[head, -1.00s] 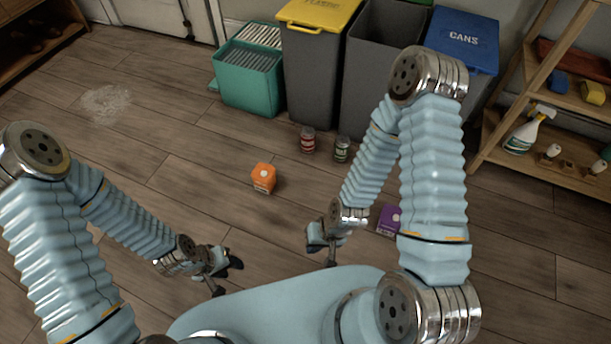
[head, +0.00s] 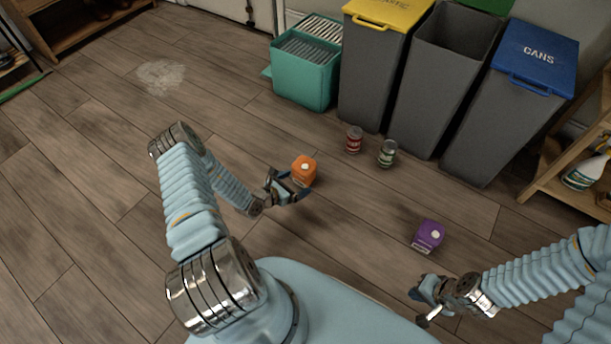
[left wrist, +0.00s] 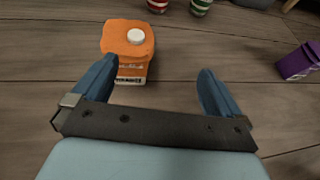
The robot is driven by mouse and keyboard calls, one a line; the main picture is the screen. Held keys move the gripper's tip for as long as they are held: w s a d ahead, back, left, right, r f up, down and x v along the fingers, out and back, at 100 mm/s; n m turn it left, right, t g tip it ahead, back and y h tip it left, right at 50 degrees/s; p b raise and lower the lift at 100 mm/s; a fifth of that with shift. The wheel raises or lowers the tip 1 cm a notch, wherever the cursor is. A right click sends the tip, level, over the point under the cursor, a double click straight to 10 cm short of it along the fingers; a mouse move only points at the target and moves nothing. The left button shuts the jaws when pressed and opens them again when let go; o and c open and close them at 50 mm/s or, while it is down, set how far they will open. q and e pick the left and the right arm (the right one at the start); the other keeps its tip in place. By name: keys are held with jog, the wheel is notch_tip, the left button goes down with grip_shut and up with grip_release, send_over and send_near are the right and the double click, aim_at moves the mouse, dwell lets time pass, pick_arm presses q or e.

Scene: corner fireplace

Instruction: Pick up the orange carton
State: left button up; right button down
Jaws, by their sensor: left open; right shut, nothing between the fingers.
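The orange carton (head: 305,169) with a white cap stands upright on the wooden floor in the head view. It also shows in the left wrist view (left wrist: 128,46), just beyond the left finger. My left gripper (head: 295,192) is open at the near side of the carton. In the left wrist view its two blue fingers (left wrist: 156,82) are spread, and the carton lies toward the left finger, not centred between them. Whether the left finger touches it I cannot tell. My right gripper (head: 420,306) is shut and empty near the floor at lower right.
A purple carton (head: 429,236) stands right of the orange one. A red can (head: 354,140) and a green can (head: 387,153) stand behind. Beyond are a teal crate (head: 304,88), grey bins (head: 372,78) and a wooden shelf (head: 560,170). The left floor is mostly clear.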

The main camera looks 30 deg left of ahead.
pick_arm(q)
jog(key=n+y, duration=0.2)
send_near(298, 170)
jog(key=x, duration=0.3)
jog(key=shift+t, duration=0.4)
jog(key=x, duration=0.2)
jog(key=b+x, duration=0.1)
jog(key=x, duration=0.1)
jog(key=b+x, duration=0.1)
jog(key=x, duration=0.1)
jog(key=shift+s+f, duration=0.1)
jog(key=shift+f, duration=0.15)
jog(key=x, duration=0.2)
jog(key=b+x, duration=0.1)
jog(key=x, duration=0.3)
jog(key=shift+d+r, duration=0.15)
jog(key=shift+d, duration=0.15)
jog(key=c, duration=1)
jog(key=shift+r, duration=0.15)
